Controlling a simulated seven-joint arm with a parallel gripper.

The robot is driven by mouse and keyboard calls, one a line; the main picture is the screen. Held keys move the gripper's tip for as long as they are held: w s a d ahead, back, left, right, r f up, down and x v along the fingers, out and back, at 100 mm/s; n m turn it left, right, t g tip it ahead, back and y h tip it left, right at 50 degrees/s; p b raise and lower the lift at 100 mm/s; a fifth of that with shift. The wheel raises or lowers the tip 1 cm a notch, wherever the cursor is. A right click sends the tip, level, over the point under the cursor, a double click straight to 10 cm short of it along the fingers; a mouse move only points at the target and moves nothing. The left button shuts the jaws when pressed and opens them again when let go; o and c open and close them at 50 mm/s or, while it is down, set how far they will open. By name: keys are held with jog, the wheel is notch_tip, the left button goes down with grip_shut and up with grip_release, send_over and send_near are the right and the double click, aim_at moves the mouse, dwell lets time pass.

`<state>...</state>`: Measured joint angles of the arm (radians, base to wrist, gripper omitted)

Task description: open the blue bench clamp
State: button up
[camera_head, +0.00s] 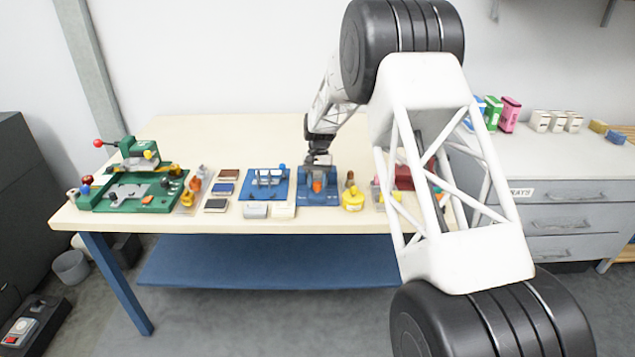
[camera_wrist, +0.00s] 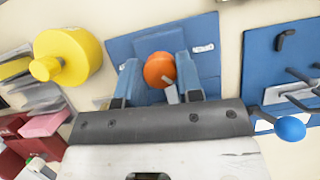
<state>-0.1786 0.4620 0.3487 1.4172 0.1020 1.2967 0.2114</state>
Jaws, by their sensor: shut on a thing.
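The blue bench clamp (camera_head: 305,200) stands near the front edge of the bench, right of its middle. It has an orange knob (camera_head: 317,186). In the wrist view its flat blue base (camera_wrist: 120,47) lies below my gripper, with the round orange knob (camera_wrist: 158,69) between the fingers. My gripper (camera_head: 318,168) reaches down over the clamp from behind. In the wrist view my gripper (camera_wrist: 158,82) is shut on the orange knob, one finger at each side. The fingers and palm hide much of the clamp's mechanism.
A blue rack plate with a blue ball lever (camera_head: 282,166) is close on the left. A yellow round container (camera_head: 352,200) is close on the right. A green fixture (camera_head: 130,190) fills the left end. The bench top (camera_head: 215,135) behind is clear.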

jog(key=n+h, duration=0.1)
jog(key=n, duration=0.3)
jog(key=shift+a+n+h, duration=0.1)
jog(key=shift+n+h, duration=0.3)
jog(key=n+h, duration=0.1)
jog(key=n, duration=0.1)
jog(key=n+t, duration=0.1)
jog(key=n, duration=0.2)
jog(key=shift+h, duration=0.4)
jog(key=o, duration=0.9)
jog(key=shift+t, duration=0.3)
jog(key=shift+v, duration=3.9)
